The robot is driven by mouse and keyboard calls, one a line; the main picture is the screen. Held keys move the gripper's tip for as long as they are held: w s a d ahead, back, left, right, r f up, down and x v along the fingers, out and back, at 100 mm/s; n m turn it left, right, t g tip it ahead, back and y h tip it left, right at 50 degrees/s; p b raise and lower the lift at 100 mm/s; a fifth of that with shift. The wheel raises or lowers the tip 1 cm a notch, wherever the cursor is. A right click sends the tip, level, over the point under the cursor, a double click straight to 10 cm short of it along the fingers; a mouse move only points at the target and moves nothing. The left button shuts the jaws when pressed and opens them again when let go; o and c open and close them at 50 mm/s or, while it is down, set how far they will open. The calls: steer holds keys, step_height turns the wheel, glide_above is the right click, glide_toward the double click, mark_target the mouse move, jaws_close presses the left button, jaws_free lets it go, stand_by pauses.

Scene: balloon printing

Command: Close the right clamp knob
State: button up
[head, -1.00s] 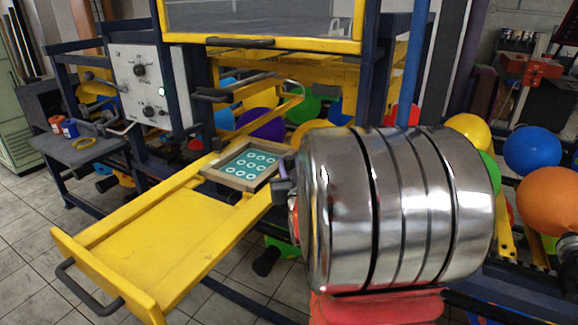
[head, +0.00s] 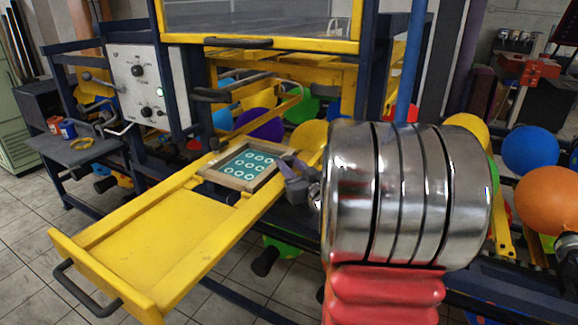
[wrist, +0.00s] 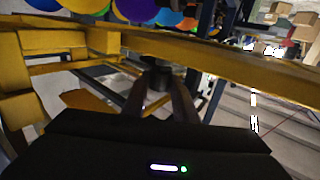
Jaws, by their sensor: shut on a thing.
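The silkscreen frame (head: 242,164), wooden with a teal panel of pale rings, lies flat at the inner end of the yellow tray (head: 165,245). My gripper (head: 297,182) is at the right edge of this frame, with its grey fingers partly seen past my shiny arm. In the wrist view, the two fingers of my gripper (wrist: 158,100) are on either side of a dark round knob (wrist: 157,76), the right clamp knob, and are shut on it. The knob is hidden by the fingers and arm in the head view. How far it is turned cannot be told.
Balloons (head: 528,146) fill the space behind and right. A yellow rail (wrist: 240,75) runs close past my gripper in the wrist view.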

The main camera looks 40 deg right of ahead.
steer(key=shift+r+n+y, duration=0.2)
steer(key=shift+n+y, duration=0.1)
steer(key=o, duration=1.1)
steer(key=shift+f, duration=0.15)
steer(key=shift+c, duration=0.2)
step_height(320, 180, up, 10)
